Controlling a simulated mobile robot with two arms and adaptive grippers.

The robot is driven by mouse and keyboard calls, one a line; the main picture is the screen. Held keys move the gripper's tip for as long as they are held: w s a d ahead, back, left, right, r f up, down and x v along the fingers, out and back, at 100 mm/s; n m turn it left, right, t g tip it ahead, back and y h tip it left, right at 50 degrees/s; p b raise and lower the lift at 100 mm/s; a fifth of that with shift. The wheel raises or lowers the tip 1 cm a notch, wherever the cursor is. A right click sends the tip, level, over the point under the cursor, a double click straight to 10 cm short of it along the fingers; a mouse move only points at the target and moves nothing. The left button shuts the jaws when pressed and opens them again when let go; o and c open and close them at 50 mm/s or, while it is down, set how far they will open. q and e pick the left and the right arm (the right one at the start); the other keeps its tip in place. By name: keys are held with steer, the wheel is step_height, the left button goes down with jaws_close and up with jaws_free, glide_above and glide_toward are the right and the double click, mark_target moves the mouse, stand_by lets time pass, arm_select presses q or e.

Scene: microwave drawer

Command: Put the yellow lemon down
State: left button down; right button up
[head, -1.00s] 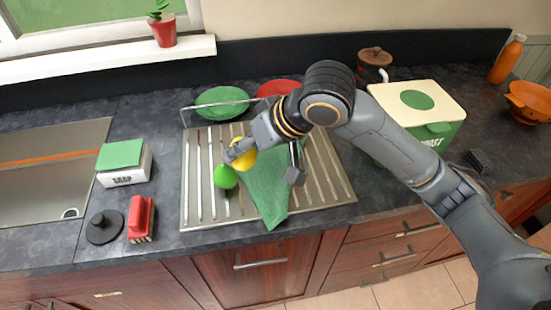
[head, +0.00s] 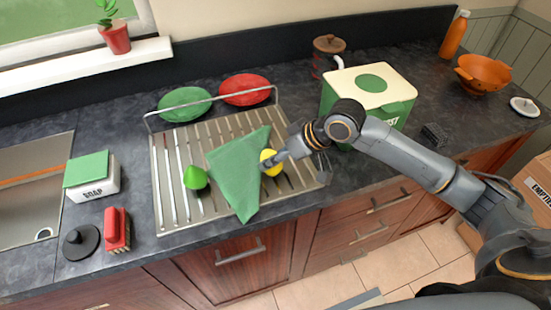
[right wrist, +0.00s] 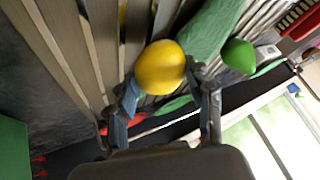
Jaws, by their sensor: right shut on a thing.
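The yellow lemon (head: 269,162) is at the tip of my right gripper (head: 276,161), over the right part of the metal drying rack (head: 158,185), just right of the green cloth (head: 232,170). In the right wrist view the lemon (right wrist: 160,68) sits between the two fingertips of the right gripper (right wrist: 168,84), which is shut on it. I cannot tell whether the lemon touches the rack slats. My left gripper is not in view.
A green lime (head: 195,178) lies on the rack left of the cloth. Green (head: 185,103) and red (head: 245,89) plates stand at the rack's back. A green-and-cream box (head: 370,90) stands to the right. Soap box (head: 92,178) and red brush (head: 116,229) are left.

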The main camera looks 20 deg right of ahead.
steer(key=shift+f, duration=0.7)
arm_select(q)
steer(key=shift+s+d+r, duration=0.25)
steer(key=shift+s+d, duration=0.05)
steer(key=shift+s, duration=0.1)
arm_select(e)
steer(key=shift+f, duration=0.2)
steer(key=o, duration=1.3)
steer(key=shift+o, duration=0.2)
steer(key=shift+r, duration=0.25)
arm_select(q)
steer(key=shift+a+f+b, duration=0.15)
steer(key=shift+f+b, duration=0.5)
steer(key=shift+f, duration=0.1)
arm_select(e)
steer(key=v, duration=1.2)
